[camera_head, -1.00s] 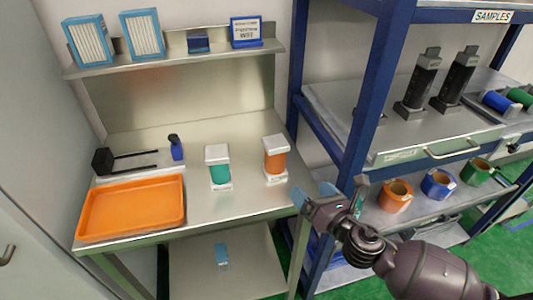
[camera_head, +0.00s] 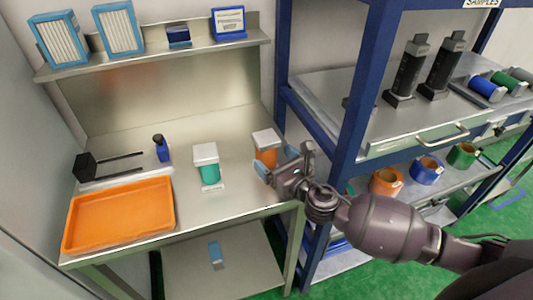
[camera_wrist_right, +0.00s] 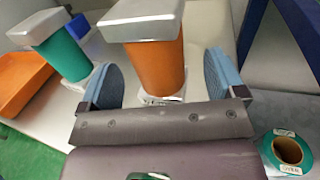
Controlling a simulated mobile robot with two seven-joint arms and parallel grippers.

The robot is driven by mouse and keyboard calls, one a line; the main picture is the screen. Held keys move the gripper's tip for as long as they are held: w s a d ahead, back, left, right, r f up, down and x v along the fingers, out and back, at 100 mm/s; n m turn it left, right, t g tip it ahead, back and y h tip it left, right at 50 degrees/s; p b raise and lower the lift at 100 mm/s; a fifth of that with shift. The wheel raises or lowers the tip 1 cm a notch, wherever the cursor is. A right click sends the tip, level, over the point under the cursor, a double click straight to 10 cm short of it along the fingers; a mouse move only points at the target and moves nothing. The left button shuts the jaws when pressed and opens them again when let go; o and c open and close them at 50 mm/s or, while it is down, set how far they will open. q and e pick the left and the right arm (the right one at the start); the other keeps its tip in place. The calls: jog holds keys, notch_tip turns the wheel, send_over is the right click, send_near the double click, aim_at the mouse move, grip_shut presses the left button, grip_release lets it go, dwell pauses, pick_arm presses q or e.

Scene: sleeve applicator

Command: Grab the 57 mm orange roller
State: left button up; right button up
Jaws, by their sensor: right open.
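The orange roller (camera_head: 266,158) stands upright on the steel table, with a pale square cap on top. In the right wrist view the orange roller (camera_wrist_right: 156,66) stands between the two blue pads of my right gripper (camera_wrist_right: 160,82). The pads are apart, with a visible gap on each side of the roller. In the head view my right gripper (camera_head: 278,164) is at the roller's right front and hides part of it. My left gripper is not in view.
A green roller (camera_head: 209,174) with a similar cap stands to the left, and shows in the wrist view (camera_wrist_right: 63,55). An orange tray (camera_head: 118,216) lies at the table's left. A blue shelf post (camera_head: 353,110) rises just right of the table. Tape rolls (camera_head: 386,181) sit on the rack.

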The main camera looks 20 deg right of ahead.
aim_at(273, 158)
jog(key=shift+x, duration=1.85)
jog(key=shift+a, duration=0.2)
jog(key=shift+c, duration=0.3)
jog(key=c, duration=1)
jog(key=shift+c, duration=0.8)
jog(key=shift+r, duration=0.1)
